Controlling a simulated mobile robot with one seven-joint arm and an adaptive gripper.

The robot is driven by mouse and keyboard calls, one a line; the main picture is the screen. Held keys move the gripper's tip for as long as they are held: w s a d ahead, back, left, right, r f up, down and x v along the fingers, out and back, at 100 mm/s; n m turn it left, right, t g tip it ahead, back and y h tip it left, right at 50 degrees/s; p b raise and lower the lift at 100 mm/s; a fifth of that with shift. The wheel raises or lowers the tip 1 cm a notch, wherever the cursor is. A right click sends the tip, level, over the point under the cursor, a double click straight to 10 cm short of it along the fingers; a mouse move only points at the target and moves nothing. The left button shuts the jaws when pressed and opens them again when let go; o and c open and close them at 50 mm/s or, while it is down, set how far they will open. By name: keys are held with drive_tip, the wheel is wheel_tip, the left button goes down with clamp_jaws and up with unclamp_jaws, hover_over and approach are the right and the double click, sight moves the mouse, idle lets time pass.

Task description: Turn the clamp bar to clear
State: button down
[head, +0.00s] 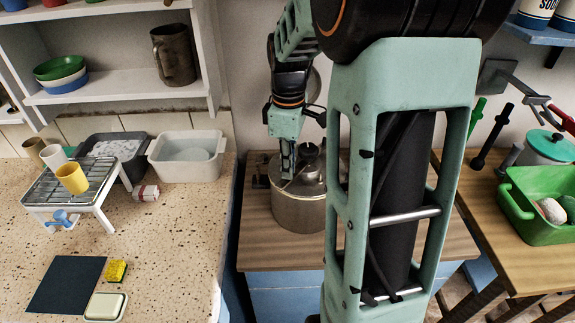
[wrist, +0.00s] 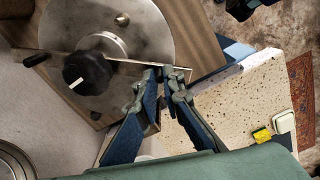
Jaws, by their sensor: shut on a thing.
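A round steel pot (head: 297,212) with a flat lid (wrist: 150,28) stands on the wooden stand in the middle of the head view. The thin metal clamp bar (wrist: 125,65) crosses the lid in the wrist view, beside a black knob (wrist: 88,73). The bar's left end lies near a black lug (wrist: 33,60) at the pot's edge; I cannot tell whether they touch. My gripper (wrist: 166,76) is shut on the bar's right end, near the lid's rim. In the head view my gripper (head: 287,172) is over the pot's near-left side, and my arm hides part of the pot's right.
The speckled counter (head: 170,270) on the left holds a rack (head: 85,205), tubs (head: 187,155), a sponge (head: 116,271) and a soap dish (head: 105,306). A green basin (head: 530,205) stands on the right table. Bare wood (head: 262,240) surrounds the pot.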

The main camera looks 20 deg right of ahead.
drive_tip(key=c, duration=2.3)
unclamp_jaws()
drive_tip(key=shift+c, duration=0.2)
drive_tip(key=shift+r, duration=0.1)
wheel_tip(320, 180, up, 12)
